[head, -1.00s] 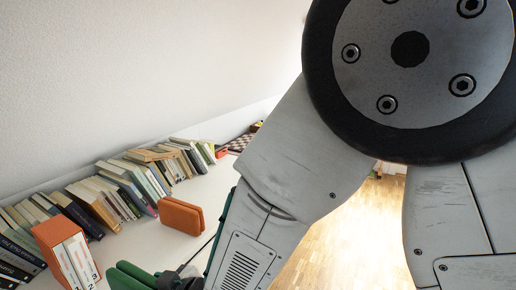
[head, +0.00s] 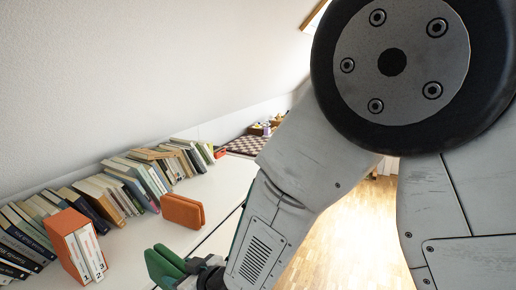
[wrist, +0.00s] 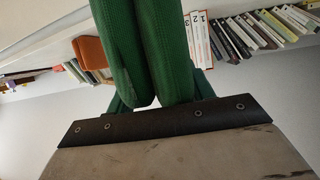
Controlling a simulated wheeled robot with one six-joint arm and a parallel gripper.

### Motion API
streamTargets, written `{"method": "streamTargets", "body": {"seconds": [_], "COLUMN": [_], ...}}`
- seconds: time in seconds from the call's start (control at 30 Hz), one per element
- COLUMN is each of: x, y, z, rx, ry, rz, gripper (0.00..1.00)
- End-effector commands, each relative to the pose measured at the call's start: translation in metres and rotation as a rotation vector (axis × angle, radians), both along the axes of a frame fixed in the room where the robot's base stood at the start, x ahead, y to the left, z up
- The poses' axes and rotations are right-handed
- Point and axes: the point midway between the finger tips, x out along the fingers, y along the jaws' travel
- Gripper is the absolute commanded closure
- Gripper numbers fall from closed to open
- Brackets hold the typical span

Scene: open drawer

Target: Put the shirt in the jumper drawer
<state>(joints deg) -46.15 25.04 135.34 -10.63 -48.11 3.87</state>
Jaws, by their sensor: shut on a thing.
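No drawer can be made out; my arm hides much of the right side.
A row of leaning books (head: 125,185) runs along the wall. An orange box of white volumes (head: 75,245) stands at the left. An orange folded item (head: 182,212) stands on the white surface. A checkered board (head: 245,146) lies at the far end. Wooden floor (head: 340,230) shows at right.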

Motion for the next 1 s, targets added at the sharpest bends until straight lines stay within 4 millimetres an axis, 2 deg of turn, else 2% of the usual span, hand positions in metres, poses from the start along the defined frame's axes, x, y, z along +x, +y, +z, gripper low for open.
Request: {"method": "streamTargets", "body": {"seconds": [0.17, 0.27, 0.4, 0.53, 0.7, 0.8, 0.9, 1.0], "x": [0.044, 0.076, 0.118, 0.147, 0.169, 0.174, 0.175, 0.176], "y": [-0.048, -0.090, -0.163, -0.235, -0.329, -0.376, -0.410, -0.433], "z": [-0.008, -0.015, -0.025, -0.036, -0.049, -0.056, -0.061, -0.063], "rx": [0.000, -0.001, -0.001, -0.001, -0.001, -0.001, -0.001, 0.000], "ry": [0.000, 0.001, 0.000, 0.001, 0.001, 0.001, -0.001, -0.001], "rz": [-0.131, -0.235, -0.403, -0.555, -0.744, -0.832, -0.894, -0.933], "gripper": [0.74, 0.74, 0.74, 0.74, 0.74, 0.74, 0.74, 0.74]}}
